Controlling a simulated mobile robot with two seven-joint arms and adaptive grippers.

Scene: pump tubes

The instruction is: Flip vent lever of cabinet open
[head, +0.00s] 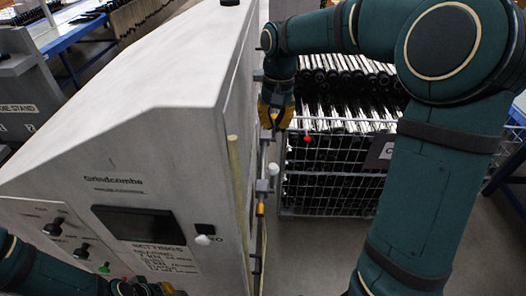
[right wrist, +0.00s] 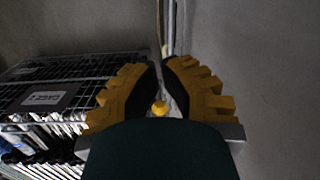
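The grey cabinet (head: 130,90) fills the left and middle of the head view, with pipework and small levers along its right side. My right gripper (head: 272,115) is at that side, high on the pipework. In the right wrist view its yellow fingers (right wrist: 160,68) are drawn close together around a yellow ball knob (right wrist: 160,108). My left gripper (head: 150,289) is cut off at the bottom edge.
A wire crate (head: 330,190) full of dark tubes stands right of the cabinet, close to my right arm. The cabinet front carries a dark display (head: 138,224) and knobs. A blue-edged bench (head: 75,35) is at the back left.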

